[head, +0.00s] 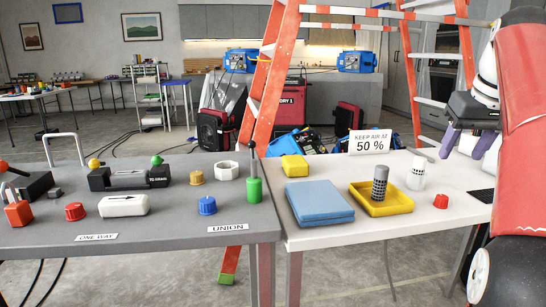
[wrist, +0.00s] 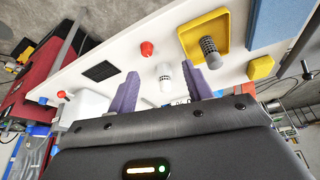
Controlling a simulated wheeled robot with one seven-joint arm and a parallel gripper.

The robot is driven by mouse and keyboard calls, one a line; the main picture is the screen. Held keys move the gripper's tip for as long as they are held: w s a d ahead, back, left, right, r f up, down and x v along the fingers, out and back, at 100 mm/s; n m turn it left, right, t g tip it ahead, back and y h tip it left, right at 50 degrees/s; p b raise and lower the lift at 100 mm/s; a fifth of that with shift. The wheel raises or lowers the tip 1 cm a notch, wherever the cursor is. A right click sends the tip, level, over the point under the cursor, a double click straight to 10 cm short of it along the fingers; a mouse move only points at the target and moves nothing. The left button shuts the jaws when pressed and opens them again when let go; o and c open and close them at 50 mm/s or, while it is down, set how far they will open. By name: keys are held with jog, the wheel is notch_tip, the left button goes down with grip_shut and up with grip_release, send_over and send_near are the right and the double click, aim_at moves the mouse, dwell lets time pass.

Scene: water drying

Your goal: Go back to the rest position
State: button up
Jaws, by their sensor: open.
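My gripper (head: 462,142) hangs above the right end of the white table (head: 345,233) in the head view. Its two purple fingers stand apart with nothing between them. In the wrist view my gripper (wrist: 160,95) also shows open and empty, with the white table (wrist: 120,45) beyond it. A white cylinder with a dark-dotted band (head: 416,174) stands on the table left of my gripper, apart from it; it also shows in the wrist view (wrist: 164,74) beyond the fingers. A grey perforated cylinder (head: 379,184) stands in a yellow tray (head: 401,205).
A blue folded cloth (head: 319,202), a yellow block (head: 294,166), a red knob (head: 440,201) and a "KEEP AIR AT 50 %" sign (head: 370,142) are on the white table. A grey table (head: 150,232) with several fittings adjoins it. An orange ladder (head: 270,75) stands behind.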

jog(key=s+a+f, duration=0.2)
jog(key=a+f, duration=0.3)
jog(key=a, duration=0.6)
jog(key=s+a+f, duration=0.4)
jog(key=s+f, duration=0.1)
jog(key=f, duration=0.2)
jog(key=s+a+f+n, duration=0.1)
jog(key=s+a+f, duration=0.3)
jog(key=f, duration=0.4)
jog(key=s+a+f+n+t, duration=0.1)
jog(key=s+a+f, duration=0.4)
jog(key=f, duration=0.2)
jog(key=shift+s+a+f+y, duration=0.2)
jog(key=shift+s+a+y, duration=0.1)
jog(key=shift+s+y, duration=0.1)
